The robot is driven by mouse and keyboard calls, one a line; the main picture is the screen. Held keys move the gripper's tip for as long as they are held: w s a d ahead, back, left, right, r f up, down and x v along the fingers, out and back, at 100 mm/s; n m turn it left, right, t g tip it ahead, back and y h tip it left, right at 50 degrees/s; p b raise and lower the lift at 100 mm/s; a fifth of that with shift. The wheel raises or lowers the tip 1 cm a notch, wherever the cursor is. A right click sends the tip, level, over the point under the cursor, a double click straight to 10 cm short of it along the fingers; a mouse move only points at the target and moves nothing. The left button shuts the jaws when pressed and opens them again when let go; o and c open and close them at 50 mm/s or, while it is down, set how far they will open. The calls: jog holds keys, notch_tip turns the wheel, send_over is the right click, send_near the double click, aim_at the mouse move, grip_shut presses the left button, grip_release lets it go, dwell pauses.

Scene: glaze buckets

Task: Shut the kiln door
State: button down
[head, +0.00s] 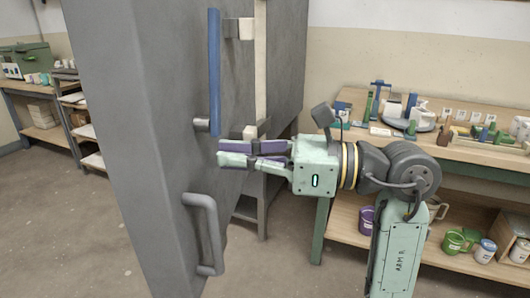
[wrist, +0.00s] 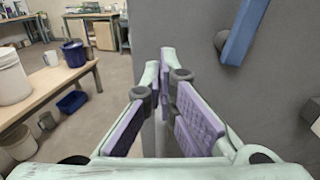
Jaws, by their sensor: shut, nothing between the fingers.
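The kiln door seems to be the large grey slab (head: 125,130) that fills the left middle of the head view; its grey face also fills the right of the wrist view (wrist: 210,75). A blue upright bar (head: 214,72) stands off its upper part, and a grey handle (head: 212,235) sits lower; the bar also shows in the wrist view (wrist: 243,30). How far the door stands open I cannot tell. My gripper (head: 222,152) is shut and empty, its fingers pointing left, just below the bar and above the grey handle. Whether the fingertips touch the door is unclear.
A workbench (head: 470,150) with tools and cups stands at the right behind my arm, with mugs on its lower shelf. A table (head: 25,85) stands at the far left. The wrist view shows a bench (wrist: 45,95) with buckets at left. Open floor (head: 60,230) lies left.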

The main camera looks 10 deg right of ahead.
aim_at(174, 153)
jog(key=p+x, duration=0.1)
jog(key=x, duration=0.4)
jog(key=shift+w+a, duration=0.1)
jog(key=shift+a, duration=0.25)
jog(key=shift+w+a, duration=0.2)
jog(key=shift+a, duration=0.2)
jog(key=shift+a, duration=0.1)
